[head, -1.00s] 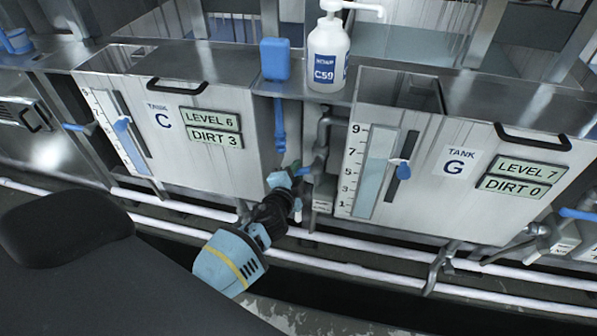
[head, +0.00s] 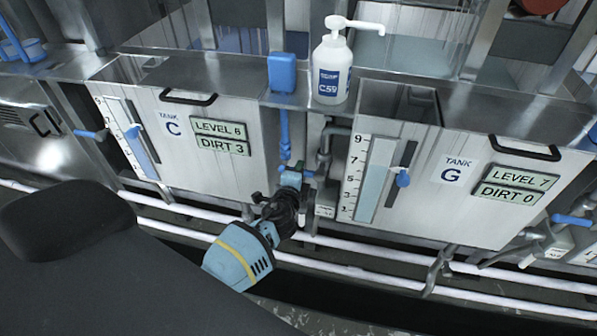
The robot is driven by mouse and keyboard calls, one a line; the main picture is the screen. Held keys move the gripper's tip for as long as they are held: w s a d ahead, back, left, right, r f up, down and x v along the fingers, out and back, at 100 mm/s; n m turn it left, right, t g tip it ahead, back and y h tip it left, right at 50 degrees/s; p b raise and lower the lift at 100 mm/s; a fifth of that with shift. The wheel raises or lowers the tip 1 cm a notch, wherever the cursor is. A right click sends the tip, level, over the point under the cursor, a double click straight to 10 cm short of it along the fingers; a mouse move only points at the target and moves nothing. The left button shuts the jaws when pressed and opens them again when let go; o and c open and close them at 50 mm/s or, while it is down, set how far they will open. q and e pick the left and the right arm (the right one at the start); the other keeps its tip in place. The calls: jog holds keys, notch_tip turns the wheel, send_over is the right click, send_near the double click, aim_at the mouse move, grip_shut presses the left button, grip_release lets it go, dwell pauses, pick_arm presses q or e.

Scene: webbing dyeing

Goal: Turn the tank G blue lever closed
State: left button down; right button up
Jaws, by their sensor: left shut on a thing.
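Tank G (head: 432,209) is a grey metal tank with a "TANK G" label, a "LEVEL 7" plate and a "DIRT 0" plate. A blue lever (head: 307,172) shows on the pipework in the gap between tanks C and G, left of tank G's gauge. My left gripper (head: 292,176) is at this lever and shut on it. The gripper hides much of the lever, so its exact angle is hard to tell. My right gripper is not in view.
Tank C (head: 222,170) stands to the left. A blue-handled tool (head: 284,135) hangs just above my gripper. A white pump bottle (head: 331,72) stands on the ledge. White pipes (head: 375,257) run below. Another blue lever (head: 571,219) is right of tank G.

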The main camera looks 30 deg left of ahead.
pick_arm(q)
jog(key=shift+r, duration=0.1)
jog(key=c, duration=1.4)
grip_release()
jog(key=shift+o, duration=0.3)
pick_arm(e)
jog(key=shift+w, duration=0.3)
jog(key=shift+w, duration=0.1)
pick_arm(q)
jog(key=shift+s, duration=0.1)
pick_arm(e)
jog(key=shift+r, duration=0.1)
pick_arm(q)
jog(key=shift+s+d, duration=0.1)
jog(key=shift+s, duration=0.2)
jog(key=v, duration=0.7)
jog(key=shift+p, duration=0.35)
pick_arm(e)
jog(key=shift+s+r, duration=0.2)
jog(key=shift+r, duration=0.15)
